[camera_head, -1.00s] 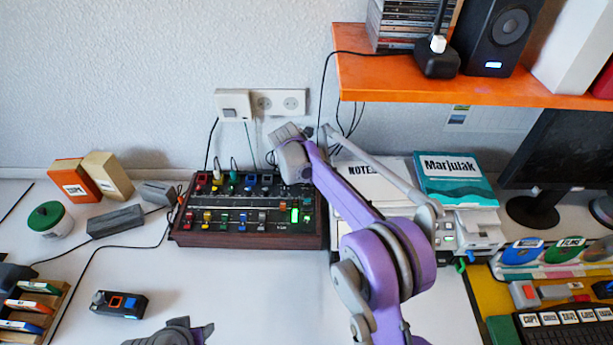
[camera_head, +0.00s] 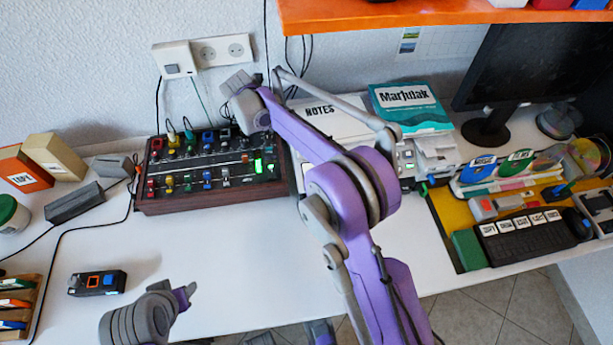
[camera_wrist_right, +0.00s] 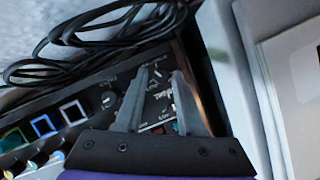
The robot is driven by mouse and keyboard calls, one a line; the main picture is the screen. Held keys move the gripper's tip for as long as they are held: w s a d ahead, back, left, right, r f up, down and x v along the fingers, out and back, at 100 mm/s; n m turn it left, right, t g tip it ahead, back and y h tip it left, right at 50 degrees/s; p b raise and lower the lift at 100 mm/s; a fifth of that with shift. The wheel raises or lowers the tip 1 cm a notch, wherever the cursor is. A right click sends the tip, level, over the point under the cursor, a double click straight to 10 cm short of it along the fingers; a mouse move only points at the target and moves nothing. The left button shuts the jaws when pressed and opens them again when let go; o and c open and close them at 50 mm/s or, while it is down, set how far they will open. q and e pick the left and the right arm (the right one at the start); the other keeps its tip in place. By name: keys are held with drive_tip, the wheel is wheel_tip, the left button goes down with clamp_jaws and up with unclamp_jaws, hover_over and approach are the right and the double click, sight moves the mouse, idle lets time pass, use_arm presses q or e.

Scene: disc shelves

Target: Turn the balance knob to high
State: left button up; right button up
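The dark mixer (camera_head: 205,200) with wood sides, coloured knobs and a lit green display (camera_head: 259,165) sits against the wall. Its panel also shows in the right wrist view (camera_wrist_right: 92,88), with lit square buttons and a small white-marked knob (camera_wrist_right: 108,101). I cannot tell which control is the balance knob; no label for it is readable. My right gripper (camera_head: 240,92) is over the mixer's back right part. In the right wrist view its two fingers (camera_wrist_right: 160,72) are apart, with panel and small lettering between them. My left gripper (camera_head: 187,296) is low at the front, away from the mixer; its finger gap is unclear.
Black cables (camera_wrist_right: 95,38) loop behind the mixer. A notes pad (camera_head: 330,112) and a teal-topped stack (camera_head: 408,103) stand to its right. An orange shelf (camera_head: 400,14) hangs above. A small black box (camera_head: 97,283) lies front left. The white tabletop (camera_head: 240,260) is clear in front.

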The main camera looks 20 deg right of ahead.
drive_tip(key=shift+s+d+n, duration=0.1)
drive_tip(key=shift+d+n, duration=0.05)
drive_tip(key=shift+n, duration=0.45)
drive_tip(key=s+d+v, duration=0.1)
drive_tip(key=v, duration=1)
use_arm(q)
drive_tip(key=f+b, duration=0.4)
drive_tip(key=shift+s+f, duration=0.25)
drive_tip(key=shift+f, duration=0.1)
use_arm(e)
drive_tip(key=s+d+f+m, duration=0.2)
drive_tip(key=s+m, duration=0.5)
drive_tip(key=s, duration=0.1)
drive_tip(key=s+d+f+m+y, duration=0.1)
drive_tip(key=s+d+f+m, duration=0.1)
drive_tip(key=s+m, duration=0.5)
drive_tip(key=s+d+f+m+t+y, duration=0.1)
drive_tip(key=s+d+f+m, duration=0.1)
drive_tip(key=s+m, duration=0.5)
drive_tip(key=s, duration=0.4)
drive_tip(key=shift+f, duration=0.2)
